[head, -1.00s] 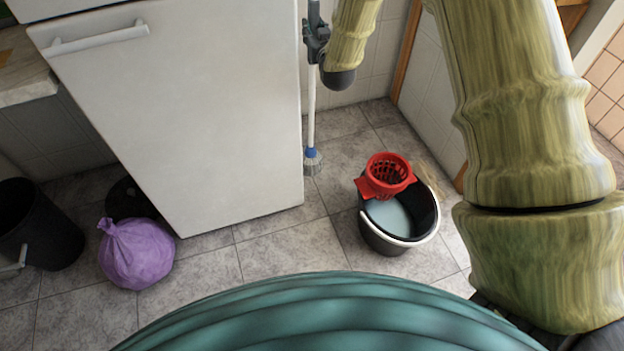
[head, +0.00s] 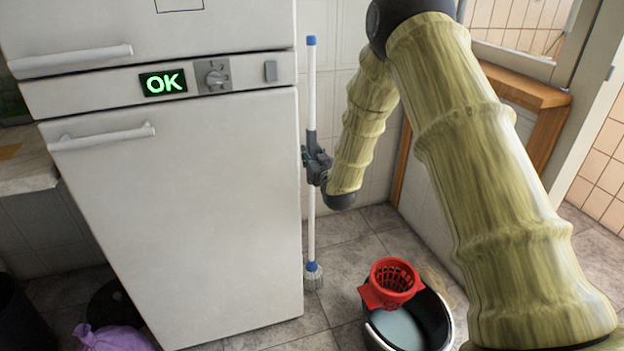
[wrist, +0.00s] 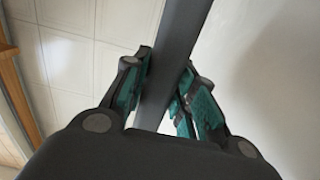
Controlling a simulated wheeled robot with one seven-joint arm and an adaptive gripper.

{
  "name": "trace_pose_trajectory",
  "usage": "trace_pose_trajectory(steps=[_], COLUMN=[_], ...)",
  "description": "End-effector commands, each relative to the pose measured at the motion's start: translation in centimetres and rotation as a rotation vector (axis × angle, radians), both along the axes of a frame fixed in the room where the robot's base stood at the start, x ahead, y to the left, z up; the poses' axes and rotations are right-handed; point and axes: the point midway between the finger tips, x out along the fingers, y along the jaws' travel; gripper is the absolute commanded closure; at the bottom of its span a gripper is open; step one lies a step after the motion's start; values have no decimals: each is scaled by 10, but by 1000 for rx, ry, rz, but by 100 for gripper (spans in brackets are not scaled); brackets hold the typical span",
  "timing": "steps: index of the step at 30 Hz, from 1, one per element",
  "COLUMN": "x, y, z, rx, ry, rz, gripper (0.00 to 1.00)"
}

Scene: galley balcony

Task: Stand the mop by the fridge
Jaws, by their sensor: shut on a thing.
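The mop (head: 311,225) stands upright at the right side of the white fridge (head: 190,225), with its grey and white head (head: 313,278) down at the tiled floor. Its pole is white with a dark grip section and a blue top end. My gripper (head: 313,165) is shut on the dark section of the pole, about halfway up. In the wrist view the dark pole (wrist: 172,65) runs between the teal finger pads. I cannot tell whether the mop head presses on the floor or whether the pole touches the fridge.
A black bucket (head: 440,325) with a red wringer (head: 391,284) stands on the floor right of the mop. A purple bag (head: 112,339) lies left of the fridge. A tiled wall (head: 345,60) is behind the mop. A wooden-edged ledge (head: 520,85) is at the right.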

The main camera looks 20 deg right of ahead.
Motion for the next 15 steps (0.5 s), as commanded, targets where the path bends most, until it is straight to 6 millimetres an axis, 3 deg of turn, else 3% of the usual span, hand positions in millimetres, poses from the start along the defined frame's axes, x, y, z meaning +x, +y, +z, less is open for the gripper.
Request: trace_pose_trajectory(steps=[3,8,15], x=[0,0,0], y=[0,0,0], z=[-17,-26,-53], rx=[0,0,0], ry=[-1,-2,-2], rz=[0,0,0], gripper=[97,97,97])
